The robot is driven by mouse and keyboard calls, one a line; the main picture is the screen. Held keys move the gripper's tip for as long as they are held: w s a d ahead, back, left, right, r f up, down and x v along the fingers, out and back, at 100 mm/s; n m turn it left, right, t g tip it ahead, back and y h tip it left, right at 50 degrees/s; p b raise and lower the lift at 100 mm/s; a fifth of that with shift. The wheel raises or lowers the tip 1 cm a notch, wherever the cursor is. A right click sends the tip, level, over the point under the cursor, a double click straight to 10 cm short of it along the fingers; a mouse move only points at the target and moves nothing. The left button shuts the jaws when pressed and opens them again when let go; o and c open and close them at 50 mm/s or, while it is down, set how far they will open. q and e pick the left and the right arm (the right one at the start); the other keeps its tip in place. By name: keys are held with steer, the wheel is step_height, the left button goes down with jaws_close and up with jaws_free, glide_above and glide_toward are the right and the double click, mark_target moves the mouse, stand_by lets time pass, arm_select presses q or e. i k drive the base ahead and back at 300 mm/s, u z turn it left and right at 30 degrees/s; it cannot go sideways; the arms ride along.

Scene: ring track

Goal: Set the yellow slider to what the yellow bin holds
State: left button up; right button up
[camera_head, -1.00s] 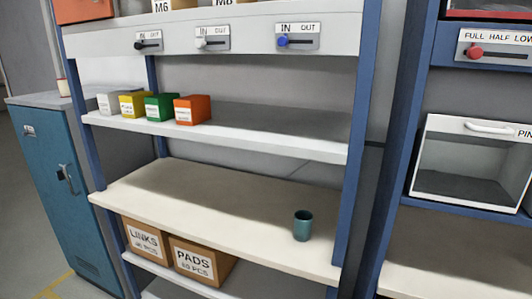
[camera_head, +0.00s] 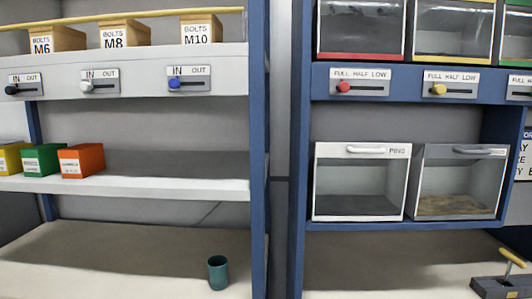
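The yellow slider knob (camera_head: 438,90) sits toward the left end of its slot, under the word FULL on a FULL HALF LOW plate. Above it is the yellow bin, a clear-fronted bin with a yellow lower edge (camera_head: 452,58). Its top is cut off by the picture's edge. I see a grey interior through the front, but cannot tell how much it holds. Neither of my grippers is in view.
The red slider (camera_head: 343,87) also sits near FULL. Below are two clear-fronted bins, a white one (camera_head: 361,217) and a grey one (camera_head: 459,216) with brown contents. At left, shelves carry small boxes (camera_head: 82,161) and a teal cup (camera_head: 217,273).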

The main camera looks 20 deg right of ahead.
mark_target(438, 89)
steer(key=z, duration=1.7)
